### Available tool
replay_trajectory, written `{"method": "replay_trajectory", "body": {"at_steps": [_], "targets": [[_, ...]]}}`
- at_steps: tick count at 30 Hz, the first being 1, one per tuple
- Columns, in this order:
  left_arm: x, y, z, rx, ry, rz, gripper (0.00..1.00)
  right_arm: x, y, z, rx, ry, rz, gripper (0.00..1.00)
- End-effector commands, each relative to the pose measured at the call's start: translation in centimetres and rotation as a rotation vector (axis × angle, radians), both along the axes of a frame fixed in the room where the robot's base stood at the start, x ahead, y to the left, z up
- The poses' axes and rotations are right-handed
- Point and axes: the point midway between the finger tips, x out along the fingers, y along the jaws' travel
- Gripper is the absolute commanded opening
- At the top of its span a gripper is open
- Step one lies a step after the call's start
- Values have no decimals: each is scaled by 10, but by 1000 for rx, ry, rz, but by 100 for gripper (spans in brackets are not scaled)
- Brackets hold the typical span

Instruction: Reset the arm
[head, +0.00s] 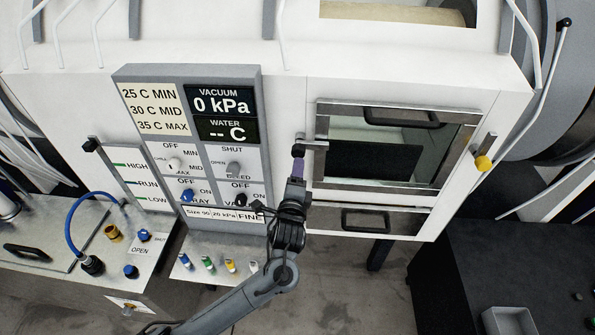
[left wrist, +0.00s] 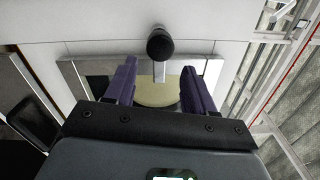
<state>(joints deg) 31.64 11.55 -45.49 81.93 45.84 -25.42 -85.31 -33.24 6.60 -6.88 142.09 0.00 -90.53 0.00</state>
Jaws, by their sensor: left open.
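My left gripper (head: 298,165) is in front of the white machine, just left of its windowed door (head: 318,140). Its purple fingers also show in the left wrist view (left wrist: 159,72), spread apart with nothing held between them. A black knob (left wrist: 160,45) on a short metal stem lies straight ahead, in line with the gap between the fingers. The knob also shows in the head view (head: 299,150), right at the fingertips; whether they touch cannot be told. My right gripper is not in view.
A control panel (head: 188,72) with displays and several knobs is close left of my gripper. A yellow knob (head: 483,163) is right of the door. A steel bench (head: 60,280) with a blue hose (head: 68,222) stands at left. A dark table (head: 455,285) with a grey bin (head: 510,321) is at right.

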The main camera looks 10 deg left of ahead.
Motion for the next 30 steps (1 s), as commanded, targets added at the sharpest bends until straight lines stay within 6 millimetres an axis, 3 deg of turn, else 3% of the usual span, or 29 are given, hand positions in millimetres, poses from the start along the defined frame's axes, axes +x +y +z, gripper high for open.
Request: {"method": "replay_trajectory", "body": {"at_steps": [5,8,11,14,18,21,26,30], "targets": [[-1,0,-2,0,4,0,54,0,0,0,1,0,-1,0],[-6,0,-15,0,26,0,54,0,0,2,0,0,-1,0],[-19,-1,-45,-1,77,0,54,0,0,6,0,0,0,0],[-43,4,-90,-14,159,12,54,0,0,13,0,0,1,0],[-103,13,-150,-92,291,30,54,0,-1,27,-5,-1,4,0],[-153,17,-179,-180,403,33,54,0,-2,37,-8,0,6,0],[-234,28,-202,-429,593,69,54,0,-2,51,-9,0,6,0],[-304,42,-195,-700,746,155,54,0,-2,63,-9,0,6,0]]}}
